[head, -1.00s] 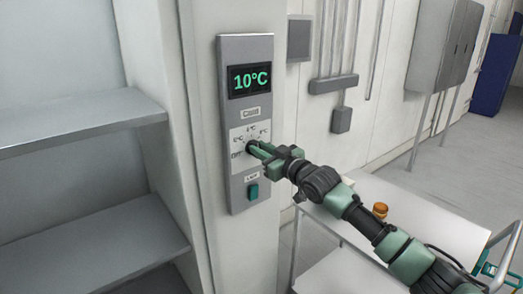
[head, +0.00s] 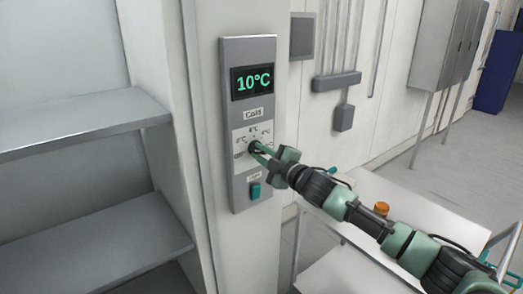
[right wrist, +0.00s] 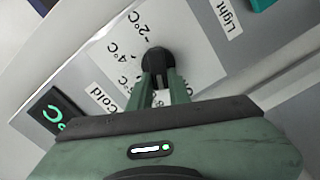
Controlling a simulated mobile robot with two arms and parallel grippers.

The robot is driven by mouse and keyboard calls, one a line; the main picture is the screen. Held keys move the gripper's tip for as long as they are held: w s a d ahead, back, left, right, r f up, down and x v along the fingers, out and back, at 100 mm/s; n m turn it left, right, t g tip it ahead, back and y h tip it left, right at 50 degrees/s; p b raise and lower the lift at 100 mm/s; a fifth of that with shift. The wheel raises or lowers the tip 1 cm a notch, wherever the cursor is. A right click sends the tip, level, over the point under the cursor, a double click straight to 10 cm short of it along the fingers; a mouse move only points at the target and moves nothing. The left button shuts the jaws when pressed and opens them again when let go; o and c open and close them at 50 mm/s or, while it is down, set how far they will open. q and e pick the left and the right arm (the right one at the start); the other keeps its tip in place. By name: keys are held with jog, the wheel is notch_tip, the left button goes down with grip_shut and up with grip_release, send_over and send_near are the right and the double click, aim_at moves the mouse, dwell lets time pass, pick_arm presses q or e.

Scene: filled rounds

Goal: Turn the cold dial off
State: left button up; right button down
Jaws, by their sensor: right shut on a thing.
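The control panel (head: 242,200) is a tall grey plate on a pale post, with a display (head: 253,82) reading 10°C in green. Below the "Cold" label is a white scale plate with temperature marks and a dark dial. The dial shows as a round black knob (right wrist: 157,61) in the right wrist view. My right gripper (head: 258,149) is at the dial, its green fingers shut on the knob; it also shows in the right wrist view (right wrist: 160,80). The gripper covers part of the dial in the head view, so its pointer cannot be read. My left gripper is not in view.
A teal switch (head: 255,190) with a small label sits low on the panel. Grey shelves (head: 90,125) stand at left. A white cart (head: 410,200) with an orange-brown item (head: 382,208) stands under my right arm. Conduits and grey cabinets (head: 447,45) are on the wall behind.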

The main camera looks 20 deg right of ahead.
jog(key=n, duration=0.3)
jog(key=shift+f+n+p, duration=0.25)
jog(key=shift+n+p, duration=0.05)
jog(key=shift+p, duration=0.1)
jog(key=shift+f+n, duration=0.25)
jog(key=shift+n, duration=1.55)
jog(key=c, duration=1.3)
grip_release()
jog(key=b+v, duration=0.2)
jog(key=v, duration=0.6)
